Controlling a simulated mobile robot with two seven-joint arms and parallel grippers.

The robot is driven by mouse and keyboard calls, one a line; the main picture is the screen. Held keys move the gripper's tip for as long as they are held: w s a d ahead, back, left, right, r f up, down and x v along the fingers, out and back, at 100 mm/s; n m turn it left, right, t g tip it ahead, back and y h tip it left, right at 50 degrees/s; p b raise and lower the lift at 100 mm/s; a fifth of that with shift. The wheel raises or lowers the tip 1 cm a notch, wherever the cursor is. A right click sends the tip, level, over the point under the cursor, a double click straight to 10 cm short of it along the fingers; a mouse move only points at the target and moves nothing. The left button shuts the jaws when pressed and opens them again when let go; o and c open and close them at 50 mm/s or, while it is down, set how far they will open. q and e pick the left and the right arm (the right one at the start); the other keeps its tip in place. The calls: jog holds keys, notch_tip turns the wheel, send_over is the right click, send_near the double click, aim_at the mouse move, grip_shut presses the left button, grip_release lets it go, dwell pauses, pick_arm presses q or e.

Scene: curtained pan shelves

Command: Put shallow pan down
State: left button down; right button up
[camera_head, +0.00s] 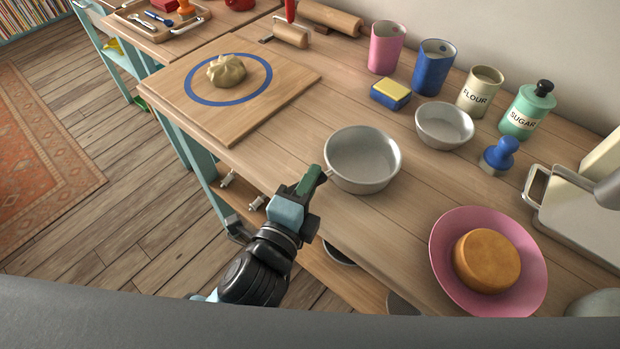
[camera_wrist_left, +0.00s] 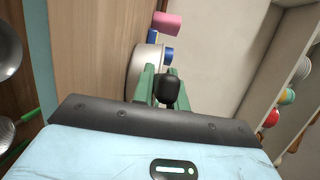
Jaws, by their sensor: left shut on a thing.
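The shallow pan (camera_head: 360,160) is light grey and round. It is level over the wooden worktop near its front edge, with its open side up; I cannot tell whether it touches the wood. My left gripper (camera_head: 312,183) is shut on its handle at the front edge. In the left wrist view my left gripper's green fingers (camera_wrist_left: 164,84) are on either side of the black handle (camera_wrist_left: 171,94), and the pan's side (camera_wrist_left: 140,68) shows beyond. The handle is mostly hidden in the head view. My right gripper is not in view.
A pink plate with a cake (camera_head: 487,261) is right of the pan. A board with dough (camera_head: 226,71) lies left. Bare worktop (camera_head: 400,215) separates pan and plate.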

pick_arm(q)
jog(key=c, duration=1.3)
grip_release()
jog(key=shift+f, duration=0.1)
jog(key=c, duration=0.4)
jog(key=shift+s, duration=0.1)
